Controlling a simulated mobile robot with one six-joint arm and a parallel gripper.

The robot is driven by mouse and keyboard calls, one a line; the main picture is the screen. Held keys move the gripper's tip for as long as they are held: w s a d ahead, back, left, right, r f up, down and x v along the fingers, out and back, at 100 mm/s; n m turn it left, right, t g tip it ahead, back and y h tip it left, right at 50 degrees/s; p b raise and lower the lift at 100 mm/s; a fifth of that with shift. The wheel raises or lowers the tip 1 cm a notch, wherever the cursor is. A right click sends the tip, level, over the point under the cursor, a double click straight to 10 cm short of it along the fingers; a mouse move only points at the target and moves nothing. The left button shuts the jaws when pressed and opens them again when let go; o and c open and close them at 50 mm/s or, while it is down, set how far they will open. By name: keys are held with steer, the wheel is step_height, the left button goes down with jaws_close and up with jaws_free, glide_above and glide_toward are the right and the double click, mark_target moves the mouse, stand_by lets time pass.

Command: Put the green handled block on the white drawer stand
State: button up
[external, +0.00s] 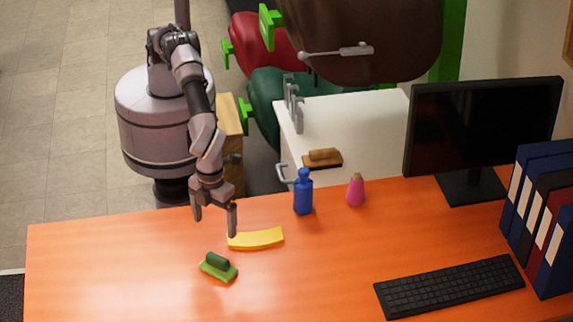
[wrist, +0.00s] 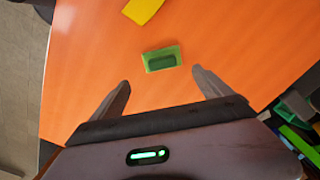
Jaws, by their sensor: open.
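The green handled block (external: 218,267) lies on the orange table near its front left, a bright green base with a dark green handle on top. In the wrist view the block (wrist: 161,59) lies beyond the fingertips, between their lines. My gripper (external: 214,221) is open and empty above the table, behind the block and apart from it. Its two fingers also show in the wrist view (wrist: 160,78). The white drawer stand (external: 350,112) is behind the table, right of my base. A brown handled block (external: 323,158) sits on or by its near edge; the exact support is unclear.
A yellow curved piece (external: 256,239) lies just right of my gripper. A blue bottle (external: 303,192) and pink flask (external: 356,190) stand at the table's back edge. A monitor (external: 483,130), keyboard (external: 450,286) and binders (external: 545,215) fill the right. The table's left is clear.

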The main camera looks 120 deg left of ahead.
mark_target(208, 270)
step_height(208, 270, down, 8)
steer(key=shift+r+b, duration=0.1)
steer(key=shift+b, duration=1.05)
steer(key=f+b, duration=0.2)
steer(key=f, duration=0.1)
steer(key=d+f, duration=0.1)
steer(key=f, duration=0.1)
steer(key=shift+w+f+b, duration=0.15)
steer(key=shift+w+b, duration=0.05)
steer(key=shift+b, duration=0.2)
steer(key=shift+a, duration=0.1)
